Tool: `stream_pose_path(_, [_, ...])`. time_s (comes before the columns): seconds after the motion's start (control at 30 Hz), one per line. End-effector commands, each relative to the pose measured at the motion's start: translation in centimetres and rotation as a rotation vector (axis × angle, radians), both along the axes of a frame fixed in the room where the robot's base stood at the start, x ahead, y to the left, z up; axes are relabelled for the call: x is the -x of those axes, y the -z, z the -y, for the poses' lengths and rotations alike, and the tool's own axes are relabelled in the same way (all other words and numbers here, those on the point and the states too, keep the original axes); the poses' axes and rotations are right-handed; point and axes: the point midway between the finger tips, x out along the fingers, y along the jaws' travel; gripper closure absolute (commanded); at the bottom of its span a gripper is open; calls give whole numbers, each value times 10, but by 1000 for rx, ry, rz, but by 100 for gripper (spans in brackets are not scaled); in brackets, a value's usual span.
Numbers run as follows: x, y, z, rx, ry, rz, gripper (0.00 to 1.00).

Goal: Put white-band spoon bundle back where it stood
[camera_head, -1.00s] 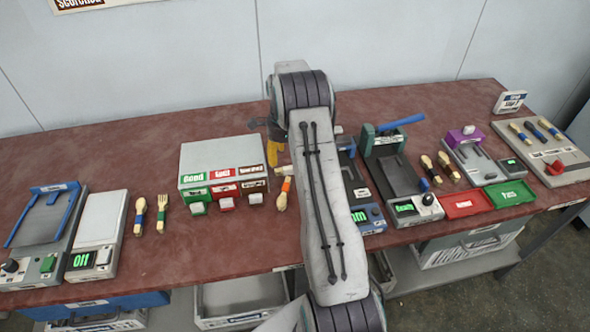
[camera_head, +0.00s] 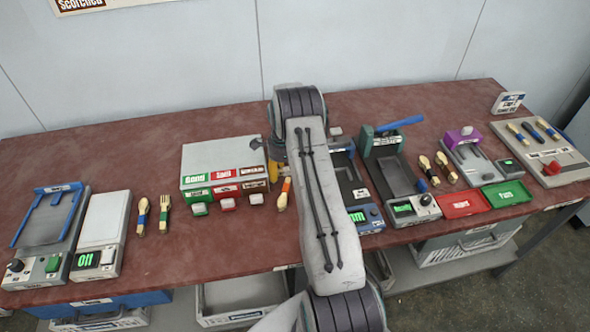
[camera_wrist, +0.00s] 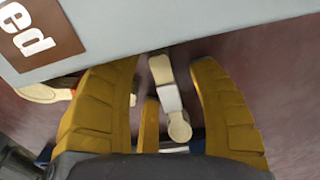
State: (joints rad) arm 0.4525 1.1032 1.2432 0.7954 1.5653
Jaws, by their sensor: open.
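The white-band spoon bundle (camera_wrist: 170,99) shows in the wrist view as pale wood with a white band around its middle. It lies between the yellow fingers of my gripper (camera_wrist: 165,110). The fingers are spread, with a visible gap on the right side of the bundle. Whether the bundle touches the surface below is unclear. In the head view, my arm hides most of my gripper (camera_head: 274,170); only a bit of yellow shows beside the box with labelled buttons.
The grey box with labelled buttons (camera_head: 222,160) stands close to the left of my gripper; its edge crosses the top of the wrist view. A press with a green display (camera_head: 365,214) stands to the right. Bare red tabletop (camera_head: 235,250) lies in front.

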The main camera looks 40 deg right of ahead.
Motion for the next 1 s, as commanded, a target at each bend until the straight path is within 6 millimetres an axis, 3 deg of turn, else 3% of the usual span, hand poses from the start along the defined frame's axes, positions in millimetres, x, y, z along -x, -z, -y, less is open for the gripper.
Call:
stream_pose_path(0.1, [0, 0, 0, 0, 0, 0, 45])
stream_pose_path(0.7, [0, 0, 0, 0, 0, 0, 97])
stream_pose_path(1.0, [0, 0, 0, 0, 0, 0, 100])
